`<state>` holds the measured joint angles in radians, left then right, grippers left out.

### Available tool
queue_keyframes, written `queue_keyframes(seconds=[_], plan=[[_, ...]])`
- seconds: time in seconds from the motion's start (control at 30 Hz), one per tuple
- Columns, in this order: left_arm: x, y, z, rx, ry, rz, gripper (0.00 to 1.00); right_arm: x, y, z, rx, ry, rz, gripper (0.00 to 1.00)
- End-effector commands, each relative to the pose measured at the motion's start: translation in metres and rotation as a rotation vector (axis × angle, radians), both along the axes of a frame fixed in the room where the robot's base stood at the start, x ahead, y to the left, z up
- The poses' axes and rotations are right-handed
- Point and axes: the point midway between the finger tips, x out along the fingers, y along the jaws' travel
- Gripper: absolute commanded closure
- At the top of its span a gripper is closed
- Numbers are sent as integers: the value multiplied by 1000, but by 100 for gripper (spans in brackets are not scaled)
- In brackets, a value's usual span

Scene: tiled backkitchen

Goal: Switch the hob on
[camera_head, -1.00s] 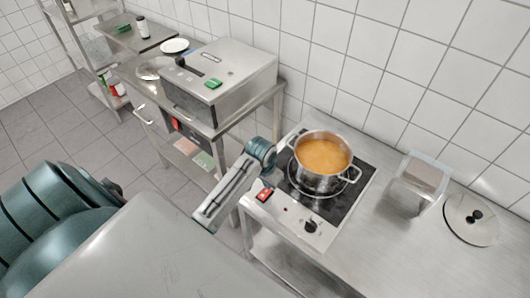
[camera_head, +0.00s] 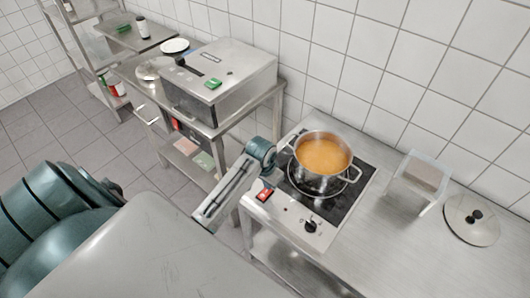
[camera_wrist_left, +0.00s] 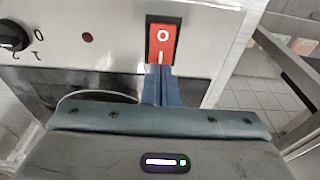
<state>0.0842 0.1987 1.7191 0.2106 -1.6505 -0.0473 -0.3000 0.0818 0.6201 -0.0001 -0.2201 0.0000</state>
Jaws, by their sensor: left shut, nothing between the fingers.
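The hob (camera_head: 349,205) is a black glass plate in a steel housing on the counter. Its front panel carries a red rocker switch (camera_head: 263,195), a small red lamp and a black knob (camera_head: 310,226). In the left wrist view the red switch (camera_wrist_left: 163,43) shows an O and an I mark, the lamp (camera_wrist_left: 88,37) looks dark, and the knob (camera_wrist_left: 12,36) is at the left edge. My left gripper (camera_head: 268,182) is shut and empty, its fingertips (camera_wrist_left: 160,72) at the I end of the switch; I cannot tell whether they touch it. My right gripper is out of view.
A steel pot of orange soup (camera_head: 322,157) stands on the hob. To its right are a clear-sided holder (camera_head: 420,178) and a lid (camera_head: 471,220). A steel appliance (camera_head: 220,80) stands on a side table at left. The counter between hob and lid is mostly clear.

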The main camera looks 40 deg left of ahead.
Motion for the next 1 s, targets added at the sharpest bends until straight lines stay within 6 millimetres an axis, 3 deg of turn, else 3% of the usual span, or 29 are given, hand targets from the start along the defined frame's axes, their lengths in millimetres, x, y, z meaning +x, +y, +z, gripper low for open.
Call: queue_keyframes(seconds=[1.0], plan=[[0, 0, -11, 0, 1, 0, 100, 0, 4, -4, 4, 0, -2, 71]])
